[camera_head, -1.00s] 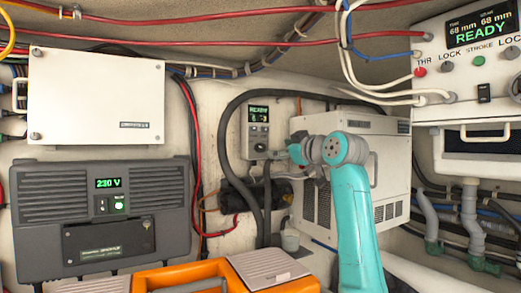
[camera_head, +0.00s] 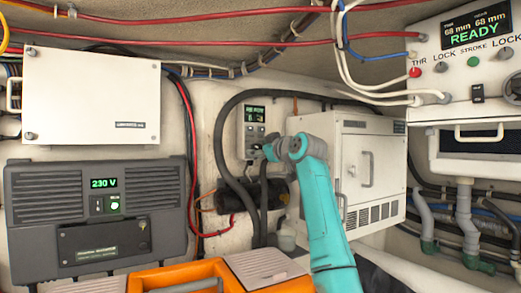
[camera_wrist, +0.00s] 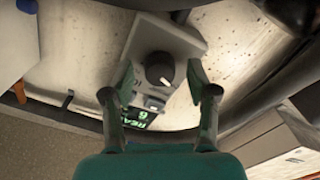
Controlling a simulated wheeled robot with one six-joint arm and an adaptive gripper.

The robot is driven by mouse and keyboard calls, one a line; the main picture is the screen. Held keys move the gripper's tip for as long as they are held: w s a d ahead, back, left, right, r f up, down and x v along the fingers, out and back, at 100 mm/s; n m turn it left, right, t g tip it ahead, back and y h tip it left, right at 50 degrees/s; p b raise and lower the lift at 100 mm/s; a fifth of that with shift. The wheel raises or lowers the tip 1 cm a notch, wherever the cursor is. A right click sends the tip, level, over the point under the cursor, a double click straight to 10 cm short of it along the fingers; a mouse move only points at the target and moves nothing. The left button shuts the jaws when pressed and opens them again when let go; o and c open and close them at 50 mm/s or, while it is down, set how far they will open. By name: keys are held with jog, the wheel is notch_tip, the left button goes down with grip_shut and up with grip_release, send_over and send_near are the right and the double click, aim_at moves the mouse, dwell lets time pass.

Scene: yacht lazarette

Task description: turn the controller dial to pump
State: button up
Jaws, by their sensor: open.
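The controller (camera_head: 250,121) is a small grey box on the back wall with a green-lit display at its top; its lower part is partly hidden by my arm in the head view. In the wrist view the controller (camera_wrist: 185,42) appears upside down. Its round black dial (camera_wrist: 159,68) has a white pointer mark toward the lower right. The display (camera_wrist: 143,117) shows part of READY and a 6. My gripper (camera_wrist: 160,84) is open, with one finger on each side of the dial and visible gaps between. Dial position labels cannot be read.
A dark grey unit reading 230 V (camera_head: 75,210) and a white box (camera_head: 90,95) are at left. A white cabinet (camera_head: 375,150) stands right of the controller. Thick black hoses (camera_head: 221,150) run beside it. An orange case (camera_head: 180,275) is in front.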

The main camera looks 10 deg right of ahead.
grip_shut()
jog(key=shift+m, duration=0.3)
jog(key=m, duration=0.4)
jog(key=shift+m, duration=2)
